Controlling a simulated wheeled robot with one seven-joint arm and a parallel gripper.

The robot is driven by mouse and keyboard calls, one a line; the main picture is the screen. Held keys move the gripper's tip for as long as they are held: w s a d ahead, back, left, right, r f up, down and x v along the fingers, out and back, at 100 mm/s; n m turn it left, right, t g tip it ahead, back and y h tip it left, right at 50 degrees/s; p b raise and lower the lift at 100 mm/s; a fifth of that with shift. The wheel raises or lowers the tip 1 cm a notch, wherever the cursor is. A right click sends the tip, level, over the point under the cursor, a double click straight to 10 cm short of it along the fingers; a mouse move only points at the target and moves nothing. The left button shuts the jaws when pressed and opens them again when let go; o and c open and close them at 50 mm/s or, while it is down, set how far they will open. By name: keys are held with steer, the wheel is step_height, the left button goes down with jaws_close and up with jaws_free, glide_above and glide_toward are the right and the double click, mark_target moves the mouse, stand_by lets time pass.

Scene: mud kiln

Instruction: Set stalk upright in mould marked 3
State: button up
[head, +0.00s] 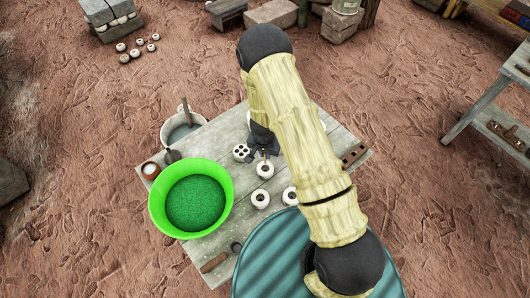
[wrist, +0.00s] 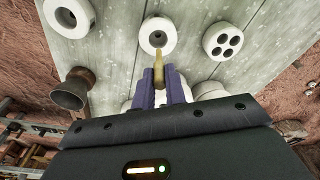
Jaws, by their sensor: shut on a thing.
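My gripper (wrist: 167,75) has purple fingers shut on a thin yellow-tan stalk (wrist: 158,64) in the wrist view. The stalk's free end points toward a round white mould with one central hole (wrist: 157,36); it appears outside the hole, and its height above the table is unclear. A mould with several holes (wrist: 222,41) is to the right, and another one-hole mould (wrist: 69,15) is upper left. In the head view, white moulds (head: 265,170) (head: 260,200) (head: 290,196) stand beneath my gripper (head: 264,153) and arm. I cannot read any number marks.
The grey plank table (head: 222,131) holds a large green bowl of green grains (head: 198,201), a grey bucket (head: 181,128) and a small brown-and-white pot (head: 150,170). A wooden-handled tool (head: 215,263) lies at the front edge. A dark flared cup (wrist: 71,90) stands left of my fingers.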

steer(key=shift+f+b, duration=2.3)
steer(key=shift+f, duration=0.75)
steer(key=shift+f+b, duration=0.35)
steer(key=shift+f, duration=0.15)
steer(key=o, duration=1)
steer(key=shift+c, duration=0.2)
steer(key=shift+r+p, duration=3)
steer(key=shift+r, duration=0.5)
